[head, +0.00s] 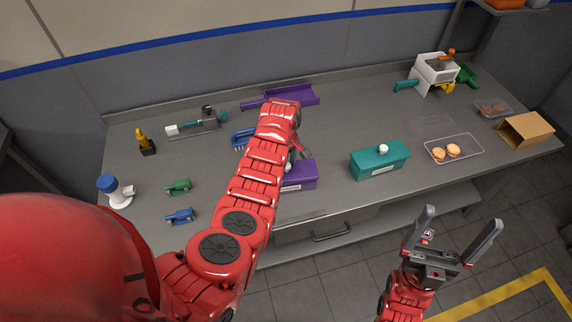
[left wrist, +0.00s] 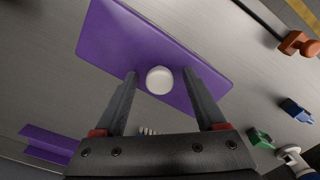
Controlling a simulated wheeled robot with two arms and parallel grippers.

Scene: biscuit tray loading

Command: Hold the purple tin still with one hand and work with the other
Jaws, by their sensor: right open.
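The purple tin (head: 302,174) stands near the front edge of the counter, partly hidden behind my left arm. In the left wrist view its purple lid (left wrist: 120,42) has a round white knob (left wrist: 159,80). My left gripper (left wrist: 160,75) is over the lid with its fingers apart, one on each side of the knob, with a visible gap on both sides. In the head view my left gripper is mostly hidden by its own arm. My right gripper (head: 461,218) is open and empty, in front of the counter at the right.
A teal tin (head: 378,165) with a white knob stands right of the purple one. Further right are a clear tray (head: 472,153) with two biscuits and a cardboard box (head: 525,131). A blue brush (head: 242,137) and purple dustpan (head: 298,94) lie behind my left arm.

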